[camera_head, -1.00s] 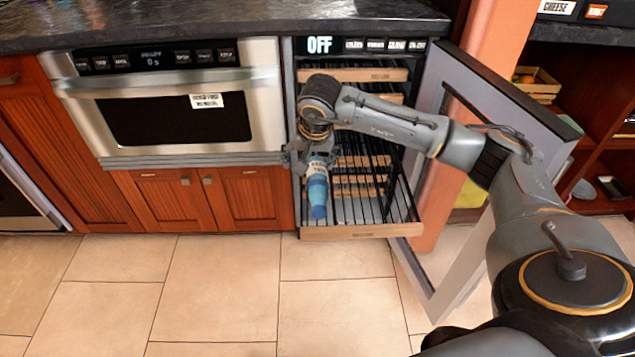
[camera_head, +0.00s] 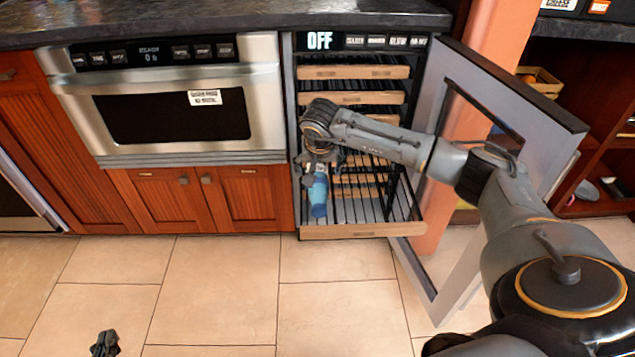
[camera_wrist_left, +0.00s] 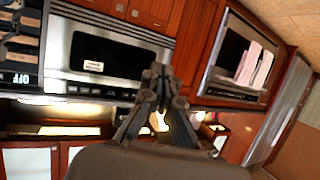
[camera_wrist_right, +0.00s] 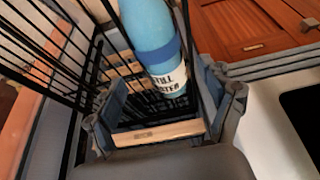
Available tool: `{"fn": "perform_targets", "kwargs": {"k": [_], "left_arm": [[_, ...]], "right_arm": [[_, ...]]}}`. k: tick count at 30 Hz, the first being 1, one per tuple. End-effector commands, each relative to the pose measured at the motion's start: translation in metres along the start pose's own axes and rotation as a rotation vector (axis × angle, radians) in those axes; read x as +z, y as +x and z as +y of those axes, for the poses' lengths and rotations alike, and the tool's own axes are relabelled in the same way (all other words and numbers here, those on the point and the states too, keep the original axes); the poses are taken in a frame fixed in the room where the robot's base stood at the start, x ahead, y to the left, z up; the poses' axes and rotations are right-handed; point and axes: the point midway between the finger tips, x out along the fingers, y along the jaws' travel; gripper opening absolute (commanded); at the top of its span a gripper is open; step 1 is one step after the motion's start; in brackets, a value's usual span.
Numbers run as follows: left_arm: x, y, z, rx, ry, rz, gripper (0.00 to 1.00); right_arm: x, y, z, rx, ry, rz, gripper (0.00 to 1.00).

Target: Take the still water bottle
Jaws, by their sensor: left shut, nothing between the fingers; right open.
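The still water bottle (camera_head: 318,194) is blue and lies on the pulled-out lower rack (camera_head: 362,231) of the open cooler. In the right wrist view the bottle (camera_wrist_right: 152,40) shows its white label reading "STILL WATER". My right gripper (camera_head: 318,170) is at the label end of the bottle, reaching down over the rack. In the right wrist view my right gripper (camera_wrist_right: 162,105) is open, its fingers on either side of the bottle's label end. My left gripper (camera_head: 105,344) is at the bottom left of the head view, shut and empty; it also shows in the left wrist view (camera_wrist_left: 157,75).
The cooler's glass door (camera_head: 480,150) stands open on the right, beside my right arm. More wooden-fronted racks (camera_head: 352,72) are above the pulled-out one. A microwave drawer (camera_head: 170,105) is to the left. The tiled floor in front is clear.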

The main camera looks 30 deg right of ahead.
Motion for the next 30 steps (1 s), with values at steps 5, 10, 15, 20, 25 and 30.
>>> {"fn": "perform_targets", "kwargs": {"k": [5,10,15,20,25,30], "left_arm": [[-0.033,0.004,0.005,0.011,-0.001,0.185,0.00],[-0.055,0.001,0.008,0.018,-0.002,0.304,0.00],[-0.062,-0.001,0.009,0.020,-0.003,0.338,0.00],[-0.062,-0.001,0.009,0.020,-0.003,0.336,0.00],[-0.062,-0.001,0.009,0.020,-0.003,0.335,0.00],[-0.062,-0.001,0.009,0.020,-0.003,0.335,0.00]], "right_arm": [[0.005,0.024,-0.003,0.000,0.001,-0.001,0.81],[0.005,0.038,-0.003,0.000,0.000,-0.002,0.81],[0.004,0.041,-0.003,0.000,0.000,-0.001,0.81],[0.004,0.040,-0.003,0.000,0.000,0.000,0.79],[0.004,0.040,-0.003,0.000,0.000,0.000,0.44],[0.004,0.040,-0.002,0.000,0.000,0.000,0.10]]}}
